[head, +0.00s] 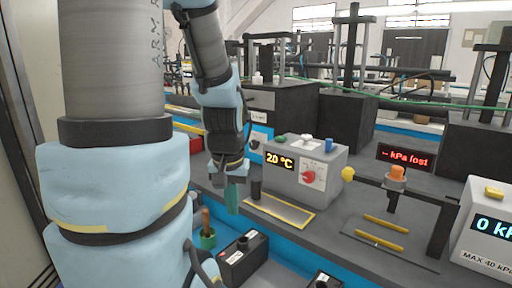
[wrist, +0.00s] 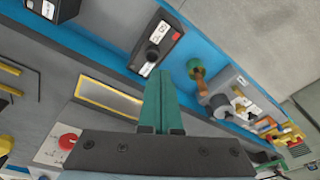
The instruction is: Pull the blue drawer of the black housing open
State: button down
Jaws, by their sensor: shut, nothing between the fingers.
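My gripper (head: 232,199) has teal fingers pressed together, pointing down over the front of the bench, left of the grey 20 °C box. In the wrist view the shut fingers (wrist: 158,100) hold nothing. A large black housing (head: 290,108) stands behind the grey box, beyond my gripper. A blue front (head: 263,134) with a white label and dark knob shows low at its left, partly hidden by my arm. I cannot tell whether this is the drawer, or how far any drawer is out. The housing is not recognisable in the wrist view.
A small black box (head: 243,258) and a green cup (head: 207,239) are below. A yellow-edged plate (head: 280,212) lies flat and clear.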

aim_at(262, 133)
jog(key=i+u, duration=0.15)
jog(key=u, duration=0.25)
jog(key=i+u, duration=0.15)
jog(key=u, duration=0.2)
jog(key=i+l+u, duration=0.1)
jog(key=u, duration=0.3)
jog(key=i, duration=0.05)
